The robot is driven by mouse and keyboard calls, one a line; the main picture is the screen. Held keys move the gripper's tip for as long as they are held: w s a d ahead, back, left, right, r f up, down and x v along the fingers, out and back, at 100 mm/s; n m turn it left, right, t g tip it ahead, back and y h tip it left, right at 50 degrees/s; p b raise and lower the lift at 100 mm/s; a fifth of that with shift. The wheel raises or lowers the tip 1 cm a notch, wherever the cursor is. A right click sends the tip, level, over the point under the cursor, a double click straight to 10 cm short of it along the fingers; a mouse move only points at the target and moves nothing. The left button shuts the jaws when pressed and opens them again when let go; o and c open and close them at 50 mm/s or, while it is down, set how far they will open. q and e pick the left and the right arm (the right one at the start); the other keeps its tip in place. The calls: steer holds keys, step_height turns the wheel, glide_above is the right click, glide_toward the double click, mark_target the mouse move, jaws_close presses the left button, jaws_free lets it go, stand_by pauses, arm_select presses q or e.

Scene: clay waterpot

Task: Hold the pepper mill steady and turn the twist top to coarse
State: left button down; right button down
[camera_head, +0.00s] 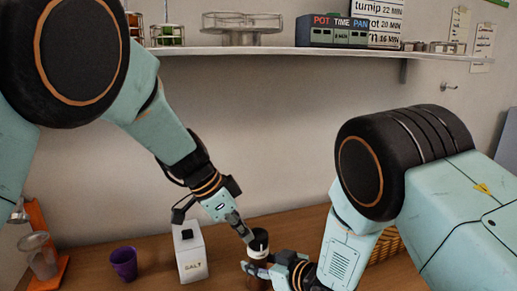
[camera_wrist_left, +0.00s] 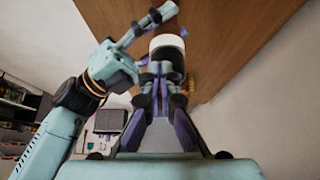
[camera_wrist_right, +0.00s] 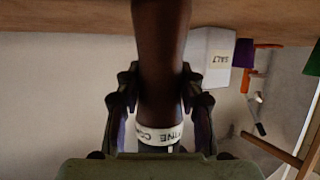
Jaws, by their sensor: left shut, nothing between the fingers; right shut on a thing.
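The pepper mill (camera_head: 258,284) stands upright on the wooden counter, with a brown body, a white band and a black twist top (camera_head: 259,236). My right gripper (camera_head: 256,269) is shut around the brown body below the band. In the right wrist view the body (camera_wrist_right: 160,50) runs between the fingers, and the band (camera_wrist_right: 157,134) shows upside-down letters, including "FINE", partly cut off. My left gripper (camera_head: 249,237) is shut and empty, its tips close beside the twist top. The left wrist view shows the top's white band (camera_wrist_left: 166,41) just beyond the closed fingertips (camera_wrist_left: 160,70); contact is unclear.
A white salt box (camera_head: 191,256) stands left of the mill, with a purple cup (camera_head: 124,263) further left. An orange stand (camera_head: 48,243) is at the far left. A woven basket (camera_head: 386,244) sits behind my right arm. A shelf (camera_head: 290,51) runs above.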

arm_select(q)
steer(key=shift+a, duration=0.15)
steer(key=shift+s+a, duration=0.2)
steer(key=shift+r, duration=3)
step_height(320, 180, down, 6)
steer(key=w+a, duration=0.1)
steer(key=w, duration=0.1)
steer(key=shift+w, duration=0.3)
steer(key=shift+d, duration=0.5)
